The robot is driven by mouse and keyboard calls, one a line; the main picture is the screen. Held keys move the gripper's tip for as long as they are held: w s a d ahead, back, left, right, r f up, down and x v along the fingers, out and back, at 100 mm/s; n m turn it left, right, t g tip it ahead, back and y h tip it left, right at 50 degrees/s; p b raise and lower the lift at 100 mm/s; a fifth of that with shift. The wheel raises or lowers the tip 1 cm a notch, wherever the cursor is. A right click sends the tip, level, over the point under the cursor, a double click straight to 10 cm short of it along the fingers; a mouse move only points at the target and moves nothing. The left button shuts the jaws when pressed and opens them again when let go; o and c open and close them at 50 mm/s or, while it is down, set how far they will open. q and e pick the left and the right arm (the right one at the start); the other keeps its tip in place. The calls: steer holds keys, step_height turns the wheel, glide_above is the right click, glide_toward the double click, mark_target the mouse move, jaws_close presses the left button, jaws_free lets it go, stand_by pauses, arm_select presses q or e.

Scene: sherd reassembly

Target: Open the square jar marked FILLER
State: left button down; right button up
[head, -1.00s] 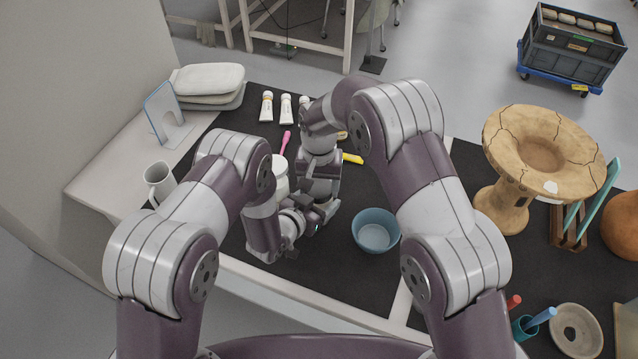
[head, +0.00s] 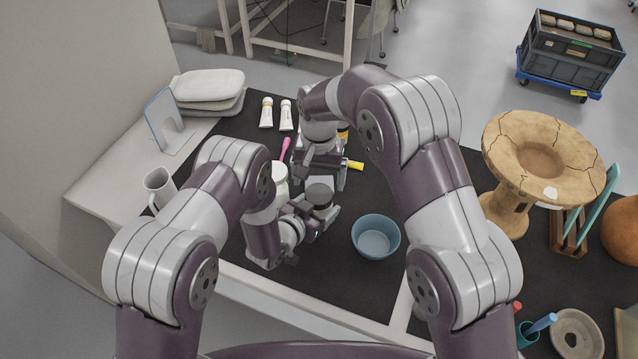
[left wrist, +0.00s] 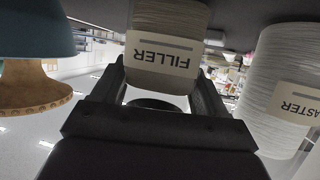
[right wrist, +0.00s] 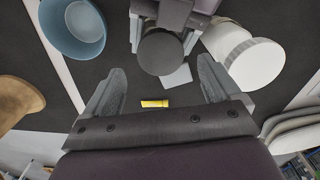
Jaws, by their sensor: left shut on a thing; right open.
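The FILLER jar (left wrist: 165,60) has a pale ribbed body and a cream label, upside down in the left wrist view. My left gripper (head: 316,208) is shut on its body, with one finger on each side. A round dark grey lid (head: 320,192) is on its top; the lid also shows in the right wrist view (right wrist: 160,52). My right gripper (head: 320,172) is open and empty, above and behind the lid. In the right wrist view its fingers (right wrist: 160,80) are wide apart and the lid lies just beyond them, apart from both.
A white jar whose label reads "ASTER" (left wrist: 285,90) stands close beside my left gripper. A blue bowl (head: 376,237) stands to the right on the dark mat. Tubes (head: 266,113), a mug (head: 159,187) and a cracked clay stand (head: 540,150) are farther off.

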mark_target(319, 193)
step_height(319, 193, up, 2)
steer(key=m, duration=0.2)
steer(key=shift+r+m, duration=0.25)
steer(key=shift+m, duration=0.05)
step_height(319, 193, down, 8)
steer(key=shift+r, duration=0.1)
steer(key=c, duration=1.1)
steer(key=n, duration=0.2)
steer(key=shift+n, duration=0.4)
steer(key=shift+r, duration=0.15)
steer(key=shift+r, duration=1)
